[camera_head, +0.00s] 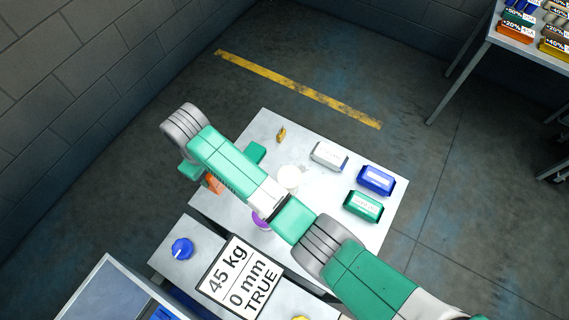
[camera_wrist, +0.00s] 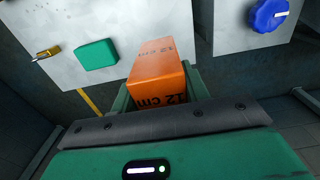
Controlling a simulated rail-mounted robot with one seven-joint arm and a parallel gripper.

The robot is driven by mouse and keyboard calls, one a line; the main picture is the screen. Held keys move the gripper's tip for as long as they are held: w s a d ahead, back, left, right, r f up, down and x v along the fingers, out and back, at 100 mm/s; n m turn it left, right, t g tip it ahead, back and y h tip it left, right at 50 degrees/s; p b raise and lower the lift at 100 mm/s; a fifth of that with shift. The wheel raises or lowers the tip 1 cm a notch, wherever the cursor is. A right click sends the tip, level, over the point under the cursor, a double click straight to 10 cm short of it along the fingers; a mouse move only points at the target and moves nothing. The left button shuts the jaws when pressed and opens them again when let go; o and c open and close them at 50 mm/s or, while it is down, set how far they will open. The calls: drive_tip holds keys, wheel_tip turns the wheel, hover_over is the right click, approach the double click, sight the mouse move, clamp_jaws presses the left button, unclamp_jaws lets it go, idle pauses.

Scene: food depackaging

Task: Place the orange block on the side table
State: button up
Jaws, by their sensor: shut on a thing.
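The orange block (camera_wrist: 160,72) with "12 cm" printed on it is held between the green fingers of my gripper (camera_wrist: 158,86) in the wrist view. In the head view only a small part of the block (camera_head: 214,184) shows beside my arm, near the left edge of a light grey table (camera_head: 253,131). My gripper is mostly hidden by the arm there. In the wrist view the block overlaps that table's edge (camera_wrist: 60,72); I cannot tell its height above the top or whether it touches. No table is labelled as the side table.
On the light table are a green block (camera_head: 255,152), a small yellow tool (camera_head: 281,134), a white round item (camera_head: 288,178), and white (camera_head: 328,156), blue (camera_head: 376,180) and green (camera_head: 363,206) packs. A blue knob (camera_head: 182,249) is on the neighbouring surface. A stocked table (camera_head: 512,45) stands far right.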

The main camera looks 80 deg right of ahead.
drive_tip(key=shift+f+b, duration=0.95)
drive_tip(key=shift+f, duration=4.2)
drive_tip(key=o, duration=1.1)
drive_tip(key=shift+r, duration=0.1)
wheel_tip(320, 180, up, 12)
drive_tip(key=shift+r+p, duration=0.1)
drive_tip(key=shift+p, duration=0.95)
